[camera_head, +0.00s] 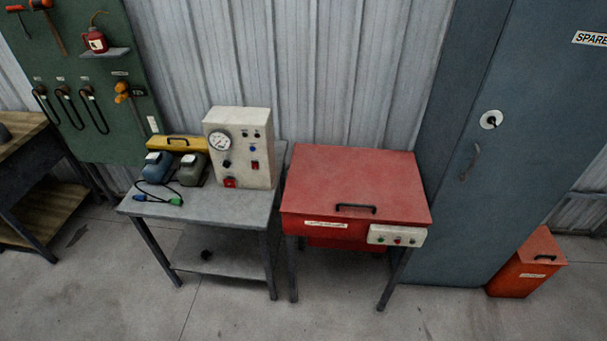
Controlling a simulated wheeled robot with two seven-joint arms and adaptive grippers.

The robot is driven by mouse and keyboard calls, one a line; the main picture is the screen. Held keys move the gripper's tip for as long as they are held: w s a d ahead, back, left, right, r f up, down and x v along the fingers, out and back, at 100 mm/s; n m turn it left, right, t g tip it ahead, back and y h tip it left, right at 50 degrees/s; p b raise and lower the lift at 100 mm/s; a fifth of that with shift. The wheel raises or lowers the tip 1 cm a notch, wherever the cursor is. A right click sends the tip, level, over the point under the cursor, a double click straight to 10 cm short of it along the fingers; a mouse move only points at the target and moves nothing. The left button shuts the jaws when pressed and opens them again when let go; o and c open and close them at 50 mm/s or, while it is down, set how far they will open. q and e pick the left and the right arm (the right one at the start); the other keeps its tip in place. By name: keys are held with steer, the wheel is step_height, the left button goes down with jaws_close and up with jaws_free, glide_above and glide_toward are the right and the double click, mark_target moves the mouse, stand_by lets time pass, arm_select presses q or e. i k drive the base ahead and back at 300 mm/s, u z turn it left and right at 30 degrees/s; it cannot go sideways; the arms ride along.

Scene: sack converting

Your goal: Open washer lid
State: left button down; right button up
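The washer is a red box on dark legs, right of the picture's middle. Its flat red lid (355,178) is down on the body (333,234). A black handle (356,208) sits on the lid near its front edge. A pale label and a white control panel (396,235) with several buttons are on the front. Neither of my grippers shows in the head view.
A grey metal bench (215,208) stands left of the washer with a white gauge box (240,148) on it. A tall blue-grey cabinet (510,150) stands close on the right. A red bin (528,264) sits on the floor. The floor in front (340,318) is clear.

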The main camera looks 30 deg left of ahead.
mark_target(340, 182)
steer(key=z, duration=0.9)
steer(key=i, duration=0.5)
steer(key=u, duration=2.7)
